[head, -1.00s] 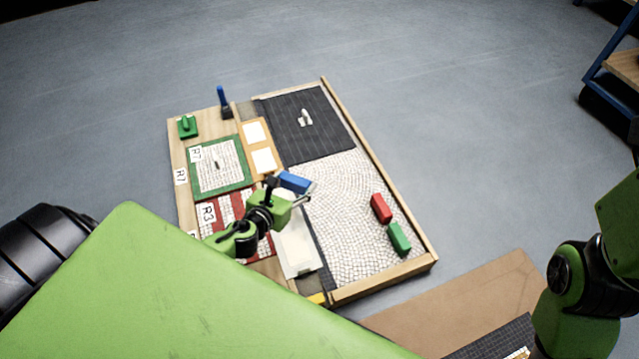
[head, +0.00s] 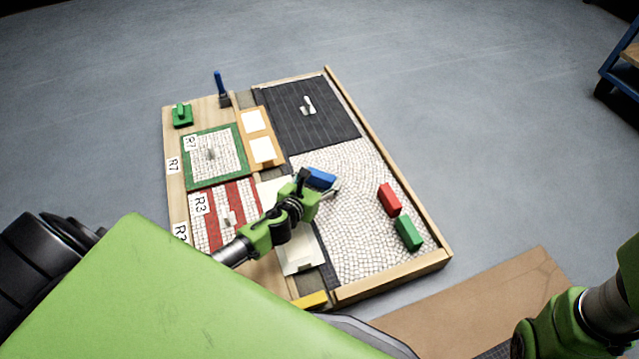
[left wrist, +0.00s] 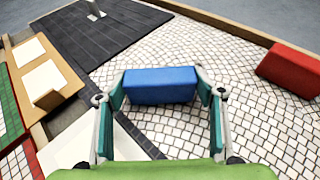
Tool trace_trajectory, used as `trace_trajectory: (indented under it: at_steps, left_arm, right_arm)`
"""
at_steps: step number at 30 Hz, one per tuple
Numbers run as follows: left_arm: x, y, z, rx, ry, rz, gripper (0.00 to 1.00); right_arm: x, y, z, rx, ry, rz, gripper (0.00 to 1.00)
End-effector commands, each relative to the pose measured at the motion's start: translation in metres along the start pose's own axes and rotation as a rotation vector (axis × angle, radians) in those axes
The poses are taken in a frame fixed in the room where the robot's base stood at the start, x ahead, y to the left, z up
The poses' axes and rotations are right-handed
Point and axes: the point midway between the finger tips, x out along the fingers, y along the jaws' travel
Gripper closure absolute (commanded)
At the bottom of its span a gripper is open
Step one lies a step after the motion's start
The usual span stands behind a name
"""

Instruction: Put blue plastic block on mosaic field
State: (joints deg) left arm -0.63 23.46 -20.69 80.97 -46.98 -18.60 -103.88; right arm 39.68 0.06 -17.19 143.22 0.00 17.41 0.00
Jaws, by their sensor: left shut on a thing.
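The blue plastic block (head: 319,179) is between the fingers of my left gripper (head: 322,186). In the left wrist view my left gripper (left wrist: 160,88) is shut on the ends of the blue block (left wrist: 160,85). The mosaic field (head: 350,235) is the pale area of small cobbles on the right part of the board. The block is over the field's left edge; its height above the surface is hard to tell. My right gripper is not in view; only part of my right arm shows.
A red block (head: 389,199) and a green block (head: 408,233) lie on the right of the field. A dark tiled panel (head: 285,125) with a light handle adjoins it. A wooden rim (head: 395,275) borders the board. The middle of the field is clear.

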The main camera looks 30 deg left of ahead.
Motion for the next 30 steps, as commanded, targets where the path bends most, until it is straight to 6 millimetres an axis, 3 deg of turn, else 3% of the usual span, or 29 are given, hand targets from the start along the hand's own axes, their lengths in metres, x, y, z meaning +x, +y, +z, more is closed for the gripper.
trace_trajectory:
  at_steps: [14, 15, 16, 30]
  left_arm:
    - [0.0028, 0.0000, -0.0060, 0.000, -0.001, 0.000, 0.60]
    - [0.0021, 0.0000, -0.0046, -0.001, -0.001, 0.000, 0.28]
    - [0.0021, 0.0000, -0.0045, -0.001, -0.001, 0.000, 0.21]
    - [-0.0061, 0.0001, 0.0004, 0.000, 0.001, 0.000, 0.21]
  right_arm:
    - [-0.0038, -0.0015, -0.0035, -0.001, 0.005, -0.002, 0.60]
    - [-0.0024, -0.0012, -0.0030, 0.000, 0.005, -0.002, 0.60]
    - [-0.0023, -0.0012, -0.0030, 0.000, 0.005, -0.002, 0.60]
    - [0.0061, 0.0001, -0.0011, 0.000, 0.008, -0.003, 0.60]
